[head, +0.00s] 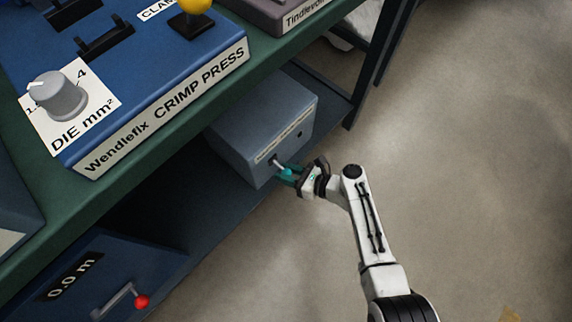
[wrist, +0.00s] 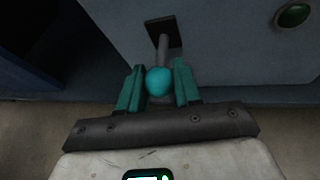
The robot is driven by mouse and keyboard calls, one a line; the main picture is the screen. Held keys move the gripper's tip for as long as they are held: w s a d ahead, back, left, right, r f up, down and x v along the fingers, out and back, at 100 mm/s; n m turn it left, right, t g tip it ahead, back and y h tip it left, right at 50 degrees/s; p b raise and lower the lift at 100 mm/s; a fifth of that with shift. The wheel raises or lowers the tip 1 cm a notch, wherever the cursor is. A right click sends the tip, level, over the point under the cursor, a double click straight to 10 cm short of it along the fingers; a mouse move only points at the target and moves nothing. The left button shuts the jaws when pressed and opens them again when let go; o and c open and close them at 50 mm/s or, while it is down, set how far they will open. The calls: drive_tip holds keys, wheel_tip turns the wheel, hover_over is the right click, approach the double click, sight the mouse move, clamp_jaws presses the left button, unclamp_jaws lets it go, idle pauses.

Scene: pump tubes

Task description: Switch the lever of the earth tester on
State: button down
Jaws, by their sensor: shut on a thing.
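A grey-blue box (head: 262,122), which I take to be the earth tester, sits on the lower shelf; its label is too small to read. Its lever (wrist: 163,47) has a grey stem and a round teal knob (wrist: 159,81), and comes out of a dark slot plate on the front. My gripper (head: 289,173) is at the box's front, and in the wrist view its two teal fingers stand on either side of the knob, shut on it. A round green lamp or button (wrist: 293,15) is on the same face, to the right, and looks dark.
The green bench top (head: 185,140) overhangs the box and carries a blue crimp press (head: 150,60). A blue device with a red-knobbed crank (head: 140,301) stands at the lower left. A dark shelf post (head: 366,75) is at the right. The floor (head: 470,150) around my arm is clear.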

sight(285, 170)
wheel_tip(285, 170, up, 3)
drive_tip(key=g+h+p, duration=0.2)
drive_tip(key=h+p, duration=0.1)
drive_tip(key=p, duration=0.5)
drive_tip(key=shift+m, duration=0.3)
drive_tip(key=shift+w+a+r+m+g+h+p, duration=0.2)
drive_tip(key=shift+g+h+p, duration=0.3)
drive_tip(key=shift+h+p, duration=0.4)
drive_tip(key=shift+s+r+m+g+h+p, duration=0.1)
drive_tip(key=shift+r+g+h+p, duration=0.15)
drive_tip(key=shift+g+h+p, duration=0.45)
drive_tip(key=shift+r+h+p, duration=0.1)
drive_tip(key=shift+h+p, duration=0.2)
drive_tip(key=shift+p, duration=0.15)
drive_tip(key=c, duration=0.8)
unclamp_jaws()
drive_tip(key=shift+w, duration=0.1)
drive_tip(key=shift+r, duration=0.15)
drive_tip(key=p+v, duration=1)
drive_tip(key=shift+d+r, duration=0.15)
drive_tip(key=shift+r, duration=0.1)
